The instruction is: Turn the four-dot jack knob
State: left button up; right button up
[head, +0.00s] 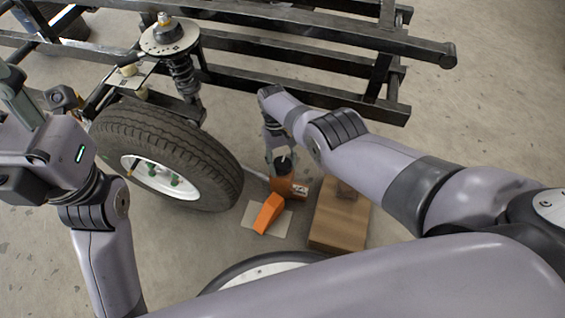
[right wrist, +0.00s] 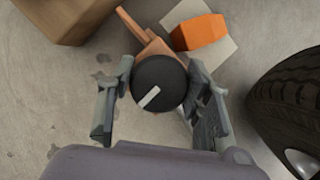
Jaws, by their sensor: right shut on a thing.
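The jack knob (right wrist: 158,84) is round and black with a pale pointer bar, seen from above in the right wrist view. In the head view the knob (head: 283,163) sits on top of the orange jack (head: 290,185) on the floor. My right gripper (right wrist: 160,92) has a finger on each side of the knob and is shut on it. The right gripper (head: 279,150) points down over the jack in the head view. Dots around the knob are too small to tell. My left gripper is at the left edge, its fingers not clearly seen.
An orange wedge (head: 268,213) lies on a pale plate (head: 282,222) in front of the jack. A wooden block (head: 335,222) stands right of it. A tyre (head: 205,160) with a white rim and a spring strut (head: 183,75) stand at left, beside a dark metal frame (head: 300,50).

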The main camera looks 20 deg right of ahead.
jog(key=shift+s+m, duration=0.1)
jog(key=shift+m, duration=0.6)
jog(key=o, duration=1.1)
jog(key=shift+o, duration=0.2)
jog(key=v, duration=1.2)
jog(key=shift+d, duration=0.2)
